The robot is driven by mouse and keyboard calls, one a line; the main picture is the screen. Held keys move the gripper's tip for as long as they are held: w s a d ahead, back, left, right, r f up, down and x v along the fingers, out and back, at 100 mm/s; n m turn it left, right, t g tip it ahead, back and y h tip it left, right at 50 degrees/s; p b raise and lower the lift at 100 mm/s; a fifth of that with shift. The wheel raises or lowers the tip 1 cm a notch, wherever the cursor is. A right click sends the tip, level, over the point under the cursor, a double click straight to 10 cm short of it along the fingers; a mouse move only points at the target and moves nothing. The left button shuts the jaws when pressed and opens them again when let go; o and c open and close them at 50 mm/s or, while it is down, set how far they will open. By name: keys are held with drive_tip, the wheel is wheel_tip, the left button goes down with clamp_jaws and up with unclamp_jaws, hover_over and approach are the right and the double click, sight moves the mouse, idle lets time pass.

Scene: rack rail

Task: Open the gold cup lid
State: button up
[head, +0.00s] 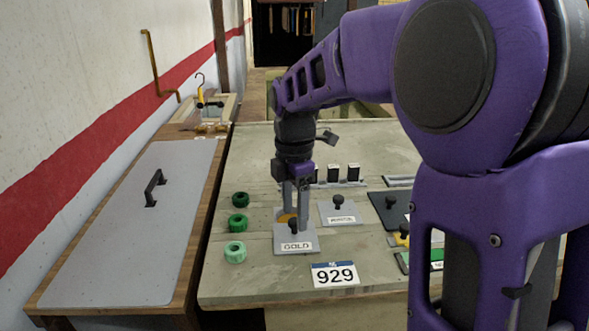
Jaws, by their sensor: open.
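The gold cup lid (306,243) is a flat grey plate with a black knob (293,225) and a label reading GOLD. It lies near the front of the table. A gold-coloured rounded patch (284,217) shows just behind the plate, partly hidden by my fingers. My gripper (297,222) is open and points down over the lid, with its fingertips around or just beside the knob. I cannot tell whether the fingers touch the knob.
A similar grey lid with a black knob (338,202) lies to the right, and a dark lid (386,209) lies beyond it. Green rings (237,224) stand to the left. A 929 plate (335,274) is at the front edge. A grey panel with a handle (130,225) lies left.

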sight(295, 220)
wheel_tip(295, 220, up, 16)
drive_tip(key=p, duration=0.3)
drive_tip(key=shift+r, duration=0.1)
